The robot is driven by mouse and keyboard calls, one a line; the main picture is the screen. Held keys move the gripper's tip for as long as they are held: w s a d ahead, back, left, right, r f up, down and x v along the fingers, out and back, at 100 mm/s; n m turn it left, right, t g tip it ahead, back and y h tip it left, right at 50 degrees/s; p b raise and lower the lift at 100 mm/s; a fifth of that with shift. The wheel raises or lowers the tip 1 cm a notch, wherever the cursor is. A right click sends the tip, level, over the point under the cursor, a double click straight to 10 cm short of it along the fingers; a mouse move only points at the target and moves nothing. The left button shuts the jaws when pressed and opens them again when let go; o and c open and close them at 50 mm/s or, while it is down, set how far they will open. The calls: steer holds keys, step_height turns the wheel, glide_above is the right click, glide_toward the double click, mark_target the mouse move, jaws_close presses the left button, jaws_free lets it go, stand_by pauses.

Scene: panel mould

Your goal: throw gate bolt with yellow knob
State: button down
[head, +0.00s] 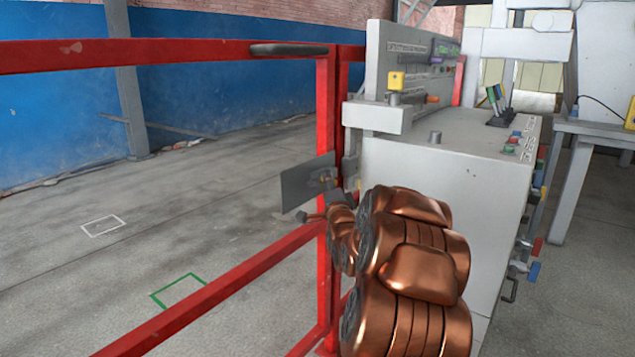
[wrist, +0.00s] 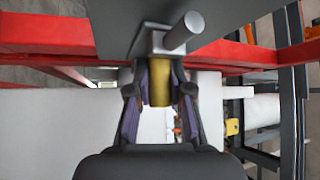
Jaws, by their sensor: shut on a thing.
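In the wrist view my gripper (wrist: 159,72) is shut on the yellow knob (wrist: 159,90), a brass-coloured cylinder between its dark fingers. The knob meets a grey metal bolt part (wrist: 150,42) with a short round rod (wrist: 184,33) sticking out at a slant. The red gate (head: 160,56) stands at the left in the head view, its end upright beside another red post. A dark grey plate (head: 308,183) is on the upright at mid height. In the head view my copper arm hides most of the gripper and the knob; how far the bolt reaches cannot be told.
A grey machine cabinet (head: 450,170) stands close to the right of the gate, with levers and coloured buttons on top. A black grip (head: 288,49) is on the gate's top rail. The floor (head: 60,240) beyond the gate is clear.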

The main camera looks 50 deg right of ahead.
steer(key=shift+w+a, duration=0.15)
steer(key=shift+a, duration=0.1)
steer(key=c, duration=1.3)
jaws_free()
steer(key=shift+a, duration=0.1)
steer(key=shift+o, duration=1.3)
steer(key=v, duration=0.7)
steer(key=shift+s, duration=0.35)
